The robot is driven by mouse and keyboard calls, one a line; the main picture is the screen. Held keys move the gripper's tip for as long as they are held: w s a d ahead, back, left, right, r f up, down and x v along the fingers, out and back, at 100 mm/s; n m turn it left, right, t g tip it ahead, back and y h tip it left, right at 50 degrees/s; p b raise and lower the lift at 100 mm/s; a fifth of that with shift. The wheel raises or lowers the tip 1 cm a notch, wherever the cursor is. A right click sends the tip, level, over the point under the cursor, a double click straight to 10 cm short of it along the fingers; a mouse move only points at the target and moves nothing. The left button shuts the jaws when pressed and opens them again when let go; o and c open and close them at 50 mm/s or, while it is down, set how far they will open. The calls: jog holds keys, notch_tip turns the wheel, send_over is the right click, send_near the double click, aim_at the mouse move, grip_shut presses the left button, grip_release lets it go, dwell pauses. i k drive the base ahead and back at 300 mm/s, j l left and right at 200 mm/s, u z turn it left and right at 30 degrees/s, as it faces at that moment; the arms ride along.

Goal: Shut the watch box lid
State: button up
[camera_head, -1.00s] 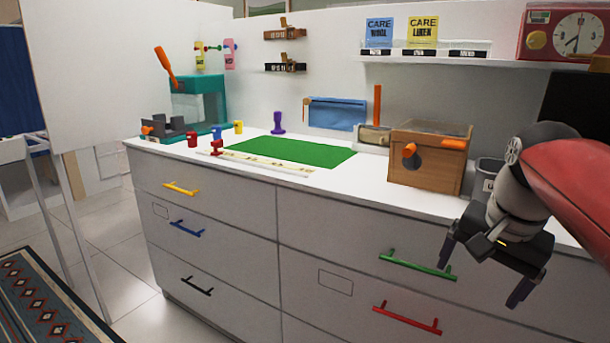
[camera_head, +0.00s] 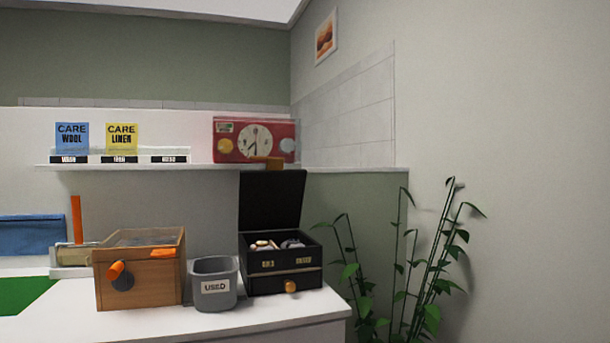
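The black watch box (camera_head: 282,268) stands at the right end of the white dresser top. Its lid (camera_head: 271,199) is raised nearly upright at the back, and a tan tab shows at the lid's top edge. Small light and grey items, perhaps watches, lie inside the open box. A round orange-brown knob (camera_head: 291,286) is on its lower front. My gripper and arm are out of the head view now.
A grey bin marked USED (camera_head: 214,283) stands just left of the box, and a wooden box (camera_head: 140,270) with an orange knob stands farther left. A shelf (camera_head: 110,166) holding a red clock unit (camera_head: 253,139) is above. A leafy plant (camera_head: 400,270) stands right of the dresser.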

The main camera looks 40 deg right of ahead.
aim_at(272, 198)
jog(key=z, duration=0.75)
